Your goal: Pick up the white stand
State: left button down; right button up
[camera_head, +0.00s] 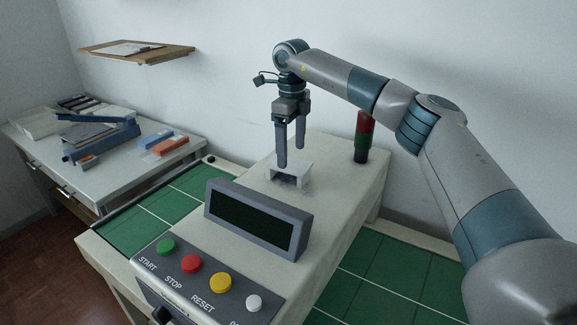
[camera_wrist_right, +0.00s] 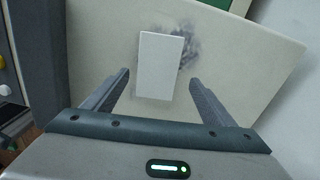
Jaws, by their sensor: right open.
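The white stand (camera_head: 291,171) is a small bridge-shaped piece on top of the cream machine housing (camera_head: 345,190), behind the dark display. In the right wrist view its white rectangular top (camera_wrist_right: 160,68) lies ahead of the fingertips and between their lines, with a dark smudge beside it on the surface. My right gripper (camera_head: 291,157) is open and points down just above the stand, with nothing between its fingers. In the wrist view the two fingers (camera_wrist_right: 160,78) are spread wider than the stand. My left gripper is not in view.
A display box (camera_head: 256,218) and a panel with green, red, yellow and white buttons (camera_head: 205,278) stand in front of the stand. A side table (camera_head: 110,185) with tools is at left.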

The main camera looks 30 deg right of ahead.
aim_at(289, 163)
jog(key=shift+f, duration=0.1)
dwell(0.3)
jog(key=shift+a+f+p, duration=0.2)
jog(key=shift+f+p, duration=0.35)
jog(key=shift+p, duration=0.05)
jog(key=f, duration=0.1)
jog(key=f+p, duration=0.1)
jog(key=f, duration=0.1)
jog(key=shift+w+a+p, duration=0.1)
jog(key=shift+a+p, duration=0.1)
jog(key=shift+p, duration=0.1)
jog(key=shift+f, duration=0.55)
jog(key=c, duration=1.2)
